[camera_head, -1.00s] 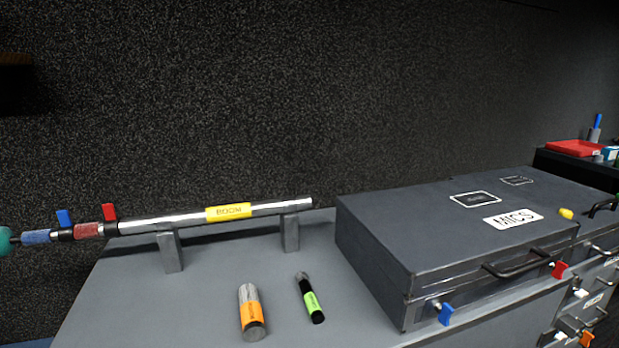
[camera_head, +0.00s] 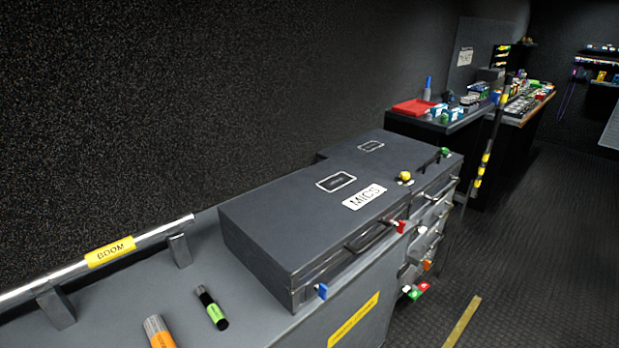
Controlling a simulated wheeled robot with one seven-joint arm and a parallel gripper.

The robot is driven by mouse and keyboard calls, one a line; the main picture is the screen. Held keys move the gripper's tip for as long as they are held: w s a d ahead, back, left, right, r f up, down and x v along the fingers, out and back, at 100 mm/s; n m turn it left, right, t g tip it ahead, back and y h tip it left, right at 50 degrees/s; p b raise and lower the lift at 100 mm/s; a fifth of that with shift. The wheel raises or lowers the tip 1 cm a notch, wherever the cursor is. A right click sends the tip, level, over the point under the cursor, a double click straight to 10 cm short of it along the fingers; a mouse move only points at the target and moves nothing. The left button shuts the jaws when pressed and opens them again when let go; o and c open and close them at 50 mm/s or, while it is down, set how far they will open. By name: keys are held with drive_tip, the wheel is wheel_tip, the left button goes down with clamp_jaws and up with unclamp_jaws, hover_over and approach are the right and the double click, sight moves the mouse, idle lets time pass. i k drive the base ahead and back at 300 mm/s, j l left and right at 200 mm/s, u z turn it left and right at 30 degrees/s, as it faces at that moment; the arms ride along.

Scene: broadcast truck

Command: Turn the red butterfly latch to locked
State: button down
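The red butterfly latch (camera_head: 401,226) is on the front face of the dark grey MICS case (camera_head: 270,222), to the right of the case's black handle (camera_head: 371,237). It is small here, and I cannot tell which way its wing is set. A blue butterfly latch (camera_head: 322,291) is near the left end of the same face. The case lid is down. My gripper is not in view.
The case stands on a grey counter (camera_head: 196,285) with a green-banded cylinder (camera_head: 211,308), an orange-banded cylinder (camera_head: 158,332) and a boom pole (camera_head: 75,268). Drawers with coloured knobs lie right of the case. Open dark floor (camera_head: 530,260) is at right.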

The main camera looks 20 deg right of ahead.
sight(400, 226)
drive_tip(key=i+l, duration=0.1)
drive_tip(key=l, duration=0.9)
drive_tip(key=i+l, duration=0.15)
drive_tip(key=l, duration=0.8)
drive_tip(key=i, duration=0.05)
